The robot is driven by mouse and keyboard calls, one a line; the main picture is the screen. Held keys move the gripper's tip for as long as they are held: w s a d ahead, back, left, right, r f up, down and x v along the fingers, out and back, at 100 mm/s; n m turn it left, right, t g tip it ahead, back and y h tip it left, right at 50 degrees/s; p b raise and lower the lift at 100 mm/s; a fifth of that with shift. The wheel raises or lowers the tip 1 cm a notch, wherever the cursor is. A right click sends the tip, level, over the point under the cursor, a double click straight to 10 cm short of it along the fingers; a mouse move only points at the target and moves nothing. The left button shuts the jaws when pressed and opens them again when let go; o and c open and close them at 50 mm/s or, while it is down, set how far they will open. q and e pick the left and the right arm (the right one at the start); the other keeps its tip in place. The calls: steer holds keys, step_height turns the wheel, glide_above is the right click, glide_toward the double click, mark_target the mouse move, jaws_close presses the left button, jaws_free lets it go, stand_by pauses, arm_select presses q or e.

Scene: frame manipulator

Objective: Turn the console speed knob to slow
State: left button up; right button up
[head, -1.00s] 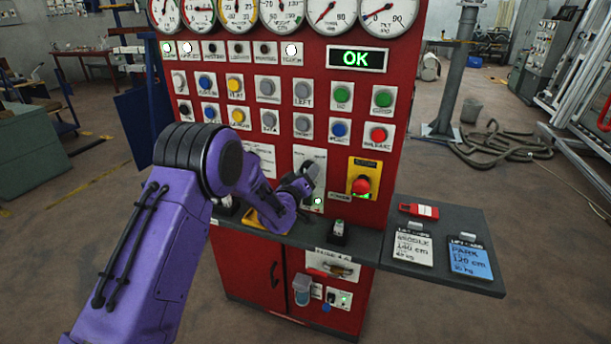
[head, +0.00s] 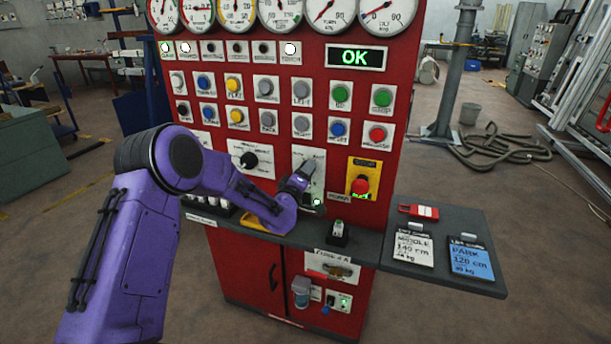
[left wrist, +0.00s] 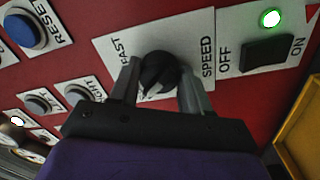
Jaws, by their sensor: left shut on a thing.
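The console (head: 400,20) is a red upright panel with gauges, buttons and knobs. My left gripper (head: 300,182) is at the speed plate (head: 309,160) in the lower middle of the panel. In the left wrist view the black speed knob (left wrist: 159,70) sits on a white plate lettered FAST and SPEED. The fingers of my left gripper (left wrist: 158,80) stand on either side of the knob and are shut on it. The end of the plate opposite FAST is not readable. In the head view the gripper hides the knob. My right gripper is not in view.
A black rocker switch (left wrist: 268,52) marked OFF and ON, with a lit green lamp, is beside the speed plate. A red stop button (head: 361,186) is to the right. Another black knob (head: 250,159) is to the left. A grey shelf (head: 420,270) with cards juts out below.

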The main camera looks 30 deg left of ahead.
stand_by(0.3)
arm_select(q)
steer(key=o, duration=1.1)
steer(key=shift+c, duration=0.2)
steer(key=b+v, duration=0.2)
steer(key=v, duration=0.8)
steer(key=shift+s, duration=0.3)
